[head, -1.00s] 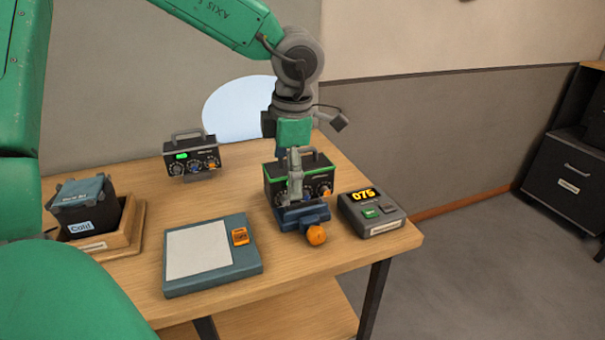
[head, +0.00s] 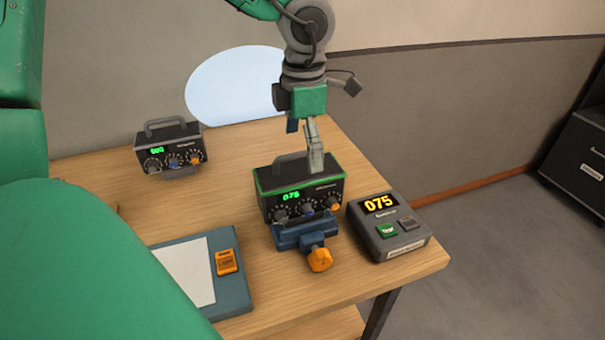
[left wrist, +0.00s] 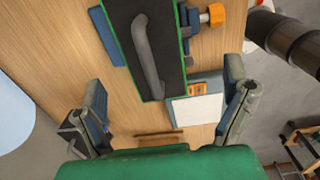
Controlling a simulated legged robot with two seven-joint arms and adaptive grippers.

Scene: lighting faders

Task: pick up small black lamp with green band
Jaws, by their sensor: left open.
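The small black lamp with the green band (head: 279,208) sits upright in a blue stand (head: 300,238) with an orange knob (head: 320,259). It has a top handle, dials and a green display reading 075. In the left wrist view, the lamp (left wrist: 118,28) shows from above with its grey handle (left wrist: 148,60). My left gripper (head: 305,145) is open, above and behind the lamp's top in the head view; one finger overlaps its top edge. In the left wrist view its fingers (left wrist: 164,78) are spread wide, the handle's end showing between them. Contact is not visible. My right gripper is not in view.
A meter (head: 388,228) reading 075 stands close right of the lamp. A similar black box (head: 170,150) stands at the back left. A blue pad (head: 237,297) with a white sheet and orange tag lies front left. The table's right edge is near.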

